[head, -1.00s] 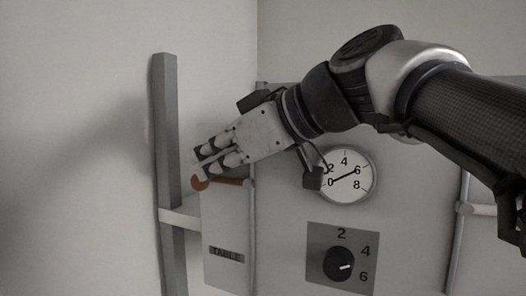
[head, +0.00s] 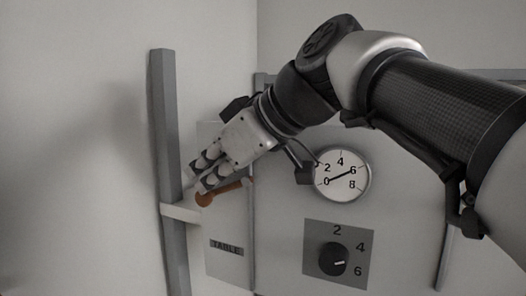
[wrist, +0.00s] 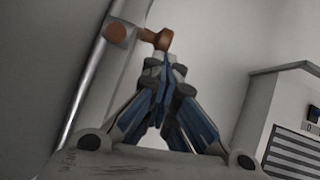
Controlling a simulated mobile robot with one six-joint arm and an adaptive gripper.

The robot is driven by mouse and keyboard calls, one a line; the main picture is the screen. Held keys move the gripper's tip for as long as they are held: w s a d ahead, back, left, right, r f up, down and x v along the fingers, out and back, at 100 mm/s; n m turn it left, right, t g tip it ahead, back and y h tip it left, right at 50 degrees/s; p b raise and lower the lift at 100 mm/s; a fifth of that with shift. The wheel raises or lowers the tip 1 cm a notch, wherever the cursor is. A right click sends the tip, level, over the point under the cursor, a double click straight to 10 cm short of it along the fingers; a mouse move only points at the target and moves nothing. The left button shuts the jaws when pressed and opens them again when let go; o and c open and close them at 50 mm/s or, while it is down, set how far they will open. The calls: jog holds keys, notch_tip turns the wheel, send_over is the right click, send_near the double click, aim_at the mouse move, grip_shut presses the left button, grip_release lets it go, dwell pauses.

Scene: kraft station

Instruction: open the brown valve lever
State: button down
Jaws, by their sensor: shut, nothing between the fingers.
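The brown valve lever (head: 228,192) is on the side of the panel marked TABLE. Its knob end points left and sits lower than its pivot end, so it is tilted. My gripper (head: 194,184) is shut and empty, pointing down-left, with its fingertips just above and beside the knob. In the wrist view the shut fingertips (wrist: 165,66) lie just below the lever's brown end (wrist: 163,40), very close to it; I cannot tell whether they touch. The lever's other brown end (wrist: 116,32) shows to the left. The fingers partly cover the lever in the head view.
A grey post (head: 165,130) stands left of the lever, close to my fingers. A round gauge (head: 342,174) and a black knob on a grey plate (head: 333,259) are on the panel to the right. A TABLE label (head: 227,247) is below the lever.

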aim_at(208, 200)
jog(key=f+h, duration=0.1)
jog(key=f, duration=0.1)
jog(key=f+g+h, duration=0.1)
jog(key=shift+w+a+f, duration=0.1)
jog(key=shift+a+f, duration=0.1)
jog(key=shift+f, duration=0.2)
jog(key=shift+d+f, duration=0.1)
jog(key=shift+f, duration=0.2)
jog(key=shift+d, duration=0.2)
jog(key=shift+f, duration=0.15)
jog(key=shift+r, duration=0.2)
dwell(1.3)
jog(key=shift+r+p, duration=0.65)
jog(key=shift+p, duration=0.15)
